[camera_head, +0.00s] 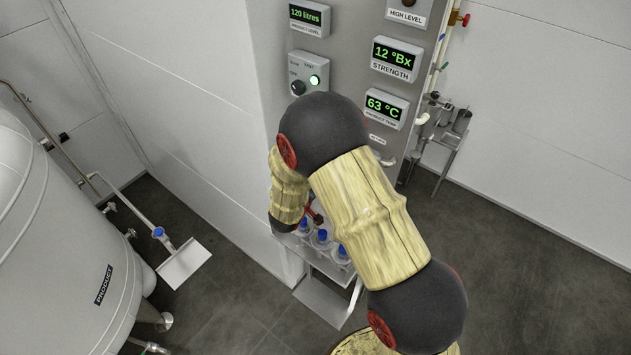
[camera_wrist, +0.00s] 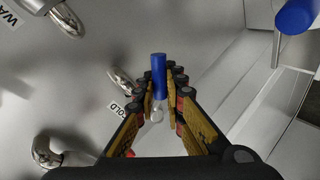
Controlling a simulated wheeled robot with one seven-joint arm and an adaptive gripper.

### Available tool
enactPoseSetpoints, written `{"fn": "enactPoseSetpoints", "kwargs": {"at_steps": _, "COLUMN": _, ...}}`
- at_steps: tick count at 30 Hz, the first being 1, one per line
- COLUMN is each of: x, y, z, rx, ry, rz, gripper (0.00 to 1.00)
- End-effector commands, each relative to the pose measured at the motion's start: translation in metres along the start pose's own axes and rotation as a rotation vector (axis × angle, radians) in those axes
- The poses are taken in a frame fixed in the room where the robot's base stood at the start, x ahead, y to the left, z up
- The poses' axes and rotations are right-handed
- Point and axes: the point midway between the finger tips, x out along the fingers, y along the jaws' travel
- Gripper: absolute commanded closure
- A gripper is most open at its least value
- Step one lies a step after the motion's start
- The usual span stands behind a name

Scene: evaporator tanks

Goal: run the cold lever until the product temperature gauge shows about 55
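The product temperature gauge (camera_head: 385,108) on the panel reads 63 °C in the head view. In the wrist view the blue-tipped lever (camera_wrist: 159,75) stands between the two fingers of my gripper (camera_wrist: 160,88), beside a label reading COLD (camera_wrist: 116,109). The fingers lie close on both sides of the lever; whether they press on it is not clear. In the head view my arm hides most of my gripper and part of the panel. Several blue-tipped handles (camera_head: 322,235) show just below my arm; which one is the cold lever cannot be told there.
Another blue handle (camera_wrist: 296,16) is at the upper right of the wrist view. The panel also has a strength display (camera_head: 395,58) at 12 °Bx and a level display (camera_head: 309,16) at 120 litres.

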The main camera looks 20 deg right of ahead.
Motion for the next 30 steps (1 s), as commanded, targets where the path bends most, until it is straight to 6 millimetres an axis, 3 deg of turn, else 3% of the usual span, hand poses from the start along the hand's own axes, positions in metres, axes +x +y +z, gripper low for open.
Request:
{"fn": "enactPoseSetpoints", "kwargs": {"at_steps": 9, "x": 0.000, "y": 0.000, "z": 0.000, "rx": 0.000, "ry": 0.000, "rz": 0.000, "gripper": 0.71}}
{"fn": "enactPoseSetpoints", "kwargs": {"at_steps": 20, "x": -0.004, "y": 0.000, "z": -0.001, "rx": 0.000, "ry": 0.002, "rz": 0.000, "gripper": 0.71}}
{"fn": "enactPoseSetpoints", "kwargs": {"at_steps": 25, "x": -0.026, "y": 0.000, "z": -0.002, "rx": 0.000, "ry": 0.004, "rz": -0.001, "gripper": 0.71}}
{"fn": "enactPoseSetpoints", "kwargs": {"at_steps": 30, "x": -0.062, "y": -0.001, "z": -0.002, "rx": -0.001, "ry": 0.004, "rz": -0.002, "gripper": 0.71}}
